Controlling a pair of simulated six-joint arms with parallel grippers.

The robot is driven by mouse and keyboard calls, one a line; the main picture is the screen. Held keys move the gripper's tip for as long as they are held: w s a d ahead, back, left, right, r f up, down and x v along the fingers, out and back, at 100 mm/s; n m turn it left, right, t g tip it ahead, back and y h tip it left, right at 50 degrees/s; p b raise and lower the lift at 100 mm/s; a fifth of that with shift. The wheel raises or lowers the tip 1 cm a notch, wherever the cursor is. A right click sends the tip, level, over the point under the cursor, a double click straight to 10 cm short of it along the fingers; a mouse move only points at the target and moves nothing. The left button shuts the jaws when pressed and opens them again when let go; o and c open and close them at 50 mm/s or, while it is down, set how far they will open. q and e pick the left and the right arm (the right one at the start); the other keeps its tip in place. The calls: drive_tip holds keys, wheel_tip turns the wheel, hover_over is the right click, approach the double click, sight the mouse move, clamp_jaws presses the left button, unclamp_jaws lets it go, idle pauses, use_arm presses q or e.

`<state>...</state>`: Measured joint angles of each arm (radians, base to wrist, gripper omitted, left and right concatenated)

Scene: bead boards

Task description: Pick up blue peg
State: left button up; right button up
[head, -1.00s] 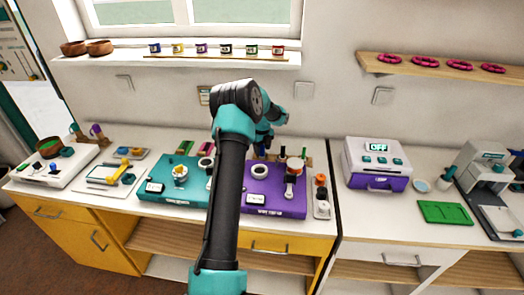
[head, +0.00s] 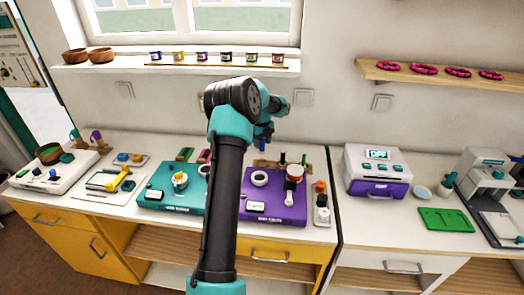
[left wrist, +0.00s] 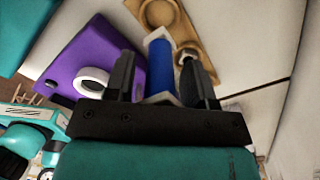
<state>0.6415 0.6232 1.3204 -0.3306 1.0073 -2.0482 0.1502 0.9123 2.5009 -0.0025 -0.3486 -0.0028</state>
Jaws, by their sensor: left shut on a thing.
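The blue peg (head: 262,145) is a slim blue cylinder held upright in my left gripper (head: 264,132), above the wooden peg holder (head: 266,164) at the back of the counter. In the left wrist view the blue peg (left wrist: 160,66) stands between the two dark fingers of my left gripper (left wrist: 158,78), which is shut on it. The wooden holder (left wrist: 207,36) shows beyond it there, with round hollows. My left arm hides part of the counter in the head view. My right gripper is not in view.
Below is a purple board (head: 285,212) with a white ring (head: 260,178) and a stack of rings (head: 294,175). A teal board (head: 165,202) lies to its left. A white and purple machine (head: 377,171) stands to the right. The wall is close behind.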

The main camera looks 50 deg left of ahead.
use_arm(q)
drive_tip(key=shift+r, duration=1.5)
drive_tip(key=shift+s+d+r, duration=0.1)
drive_tip(key=shift+s+d, duration=0.05)
drive_tip(key=shift+d, duration=0.05)
drive_tip(key=s+d+r, duration=0.4)
drive_tip(key=s+d, duration=0.6)
drive_tip(key=d, duration=0.1)
drive_tip(key=shift+d, duration=0.2)
drive_tip(key=shift+f, duration=0.15)
drive_tip(key=shift+w+f, duration=0.1)
drive_tip(key=shift+f, duration=2.7)
drive_tip(key=shift+f, duration=0.4)
